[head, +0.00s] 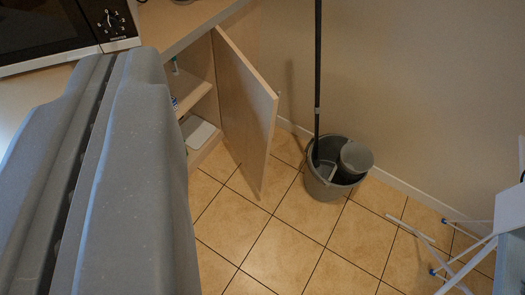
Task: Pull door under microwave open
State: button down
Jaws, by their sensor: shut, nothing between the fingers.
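The microwave (50,25) stands on the counter at the upper left, with its dial panel (112,18) at its right end. The light wooden door (246,115) under the counter stands wide open, swung out from the cabinet. Inside the cabinet (200,75) a shelf with small items and a white box (200,132) show. My gripper (110,60) is the large grey two-part shape at the left. Its halves lie close together along a dark seam, shut and empty. It is left of the door and apart from it in the picture. It hides part of the cabinet front.
A grey bucket (322,185) with a mop handle (317,60) stands on the tiles by the wall, right of the door. A white-legged folding rack or chair (470,255) is at the lower right. The tiled floor (285,245) in front is clear.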

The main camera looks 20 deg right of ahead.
aim_at(248, 107)
jog(key=z, duration=0.45)
jog(key=i, duration=1)
jog(key=u, duration=0.1)
